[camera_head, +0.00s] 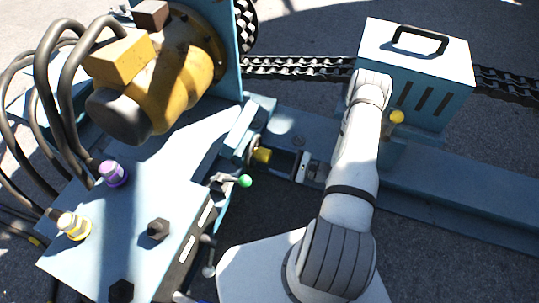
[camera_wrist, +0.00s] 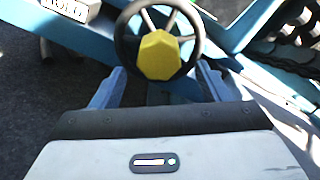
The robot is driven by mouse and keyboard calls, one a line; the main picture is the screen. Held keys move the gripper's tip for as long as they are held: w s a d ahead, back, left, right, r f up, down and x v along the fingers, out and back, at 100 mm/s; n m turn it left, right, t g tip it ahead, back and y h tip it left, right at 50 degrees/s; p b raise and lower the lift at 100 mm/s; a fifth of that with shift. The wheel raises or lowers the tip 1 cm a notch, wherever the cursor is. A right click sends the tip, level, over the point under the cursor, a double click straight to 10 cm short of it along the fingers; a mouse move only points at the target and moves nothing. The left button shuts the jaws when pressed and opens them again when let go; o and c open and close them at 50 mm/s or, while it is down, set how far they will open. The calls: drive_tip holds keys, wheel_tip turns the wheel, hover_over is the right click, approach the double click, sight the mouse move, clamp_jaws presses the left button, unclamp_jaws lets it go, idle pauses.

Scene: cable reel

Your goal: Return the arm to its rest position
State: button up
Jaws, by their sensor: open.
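My white arm (camera_head: 352,160) rises from its base at the bottom of the head view and bends over the blue frame. My gripper (camera_wrist: 160,70) is open in the wrist view, with its two blue fingers apart. A black handwheel (camera_wrist: 127,45) with a yellow faceted hub (camera_wrist: 160,56) shows between and beyond the fingertips. I cannot tell if the fingers touch it. Nothing is seen gripped. In the head view the yellow hub (camera_head: 262,155) is small, left of my dark wrist end, and the fingers are hard to make out there.
A yellow motor (camera_head: 165,85) with thick dark hoses stands on a blue frame at left. A green-tipped lever (camera_head: 245,181) is close below the wheel. A blue box with a black handle (camera_head: 420,40) and a chain (camera_head: 300,67) lie behind my arm. A lettered plate (camera_wrist: 68,8) is at upper left.

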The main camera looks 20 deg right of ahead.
drive_tip(key=shift+v, duration=1.05)
